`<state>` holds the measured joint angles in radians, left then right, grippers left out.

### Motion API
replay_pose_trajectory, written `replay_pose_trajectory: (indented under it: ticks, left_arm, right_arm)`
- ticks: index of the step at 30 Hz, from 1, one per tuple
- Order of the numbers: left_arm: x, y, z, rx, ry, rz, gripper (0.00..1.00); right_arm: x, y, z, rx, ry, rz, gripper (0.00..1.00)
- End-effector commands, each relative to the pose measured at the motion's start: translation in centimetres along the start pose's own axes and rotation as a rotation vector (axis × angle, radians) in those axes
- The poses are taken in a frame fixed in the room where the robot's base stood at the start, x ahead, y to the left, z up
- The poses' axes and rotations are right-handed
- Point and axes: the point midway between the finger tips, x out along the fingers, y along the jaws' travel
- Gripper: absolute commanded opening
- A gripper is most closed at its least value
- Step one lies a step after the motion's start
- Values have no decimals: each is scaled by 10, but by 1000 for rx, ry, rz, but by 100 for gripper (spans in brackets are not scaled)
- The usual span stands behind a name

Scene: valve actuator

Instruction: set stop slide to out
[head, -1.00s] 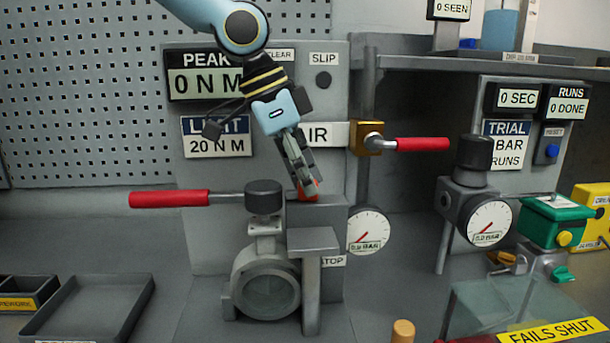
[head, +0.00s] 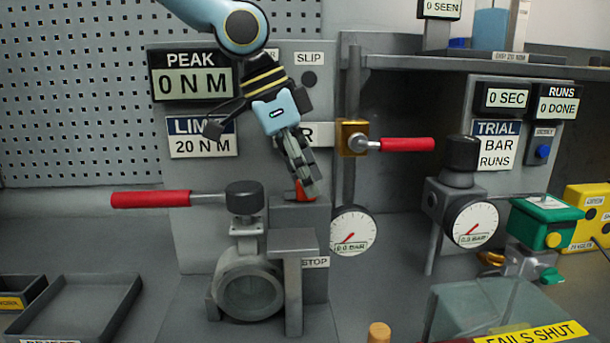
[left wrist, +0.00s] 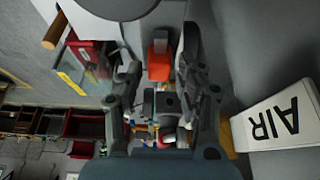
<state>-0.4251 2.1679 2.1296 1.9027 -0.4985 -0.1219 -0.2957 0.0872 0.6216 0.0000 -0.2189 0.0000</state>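Contact cannot be told. My right gripper is not in view.
A red valve lever (head: 150,199) extends left beside the block, and another red lever (head: 407,144) is at the right. A gauge (head: 353,231) sits just right of the block. The AIR sign (left wrist: 272,118) is close beside the gripper in the wrist view.

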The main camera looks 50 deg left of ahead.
Motion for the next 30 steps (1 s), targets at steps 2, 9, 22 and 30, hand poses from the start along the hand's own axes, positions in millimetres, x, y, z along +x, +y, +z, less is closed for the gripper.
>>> replay_pose_trajectory:
  ticks: [2, 9, 22, 30]
  left_arm:
    - [0, 0, 0, 1, -1, 0, 46]
    - [0, 0, 1, 1, -2, 1, 46]
    - [-51, 0, -2, 2, 6, 0, 46]
    - [-72, 0, -2, 2, 1, 1, 46]
  right_arm:
    - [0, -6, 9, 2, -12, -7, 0]
    - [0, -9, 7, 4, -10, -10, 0]
    - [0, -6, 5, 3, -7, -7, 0]
    - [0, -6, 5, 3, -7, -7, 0]
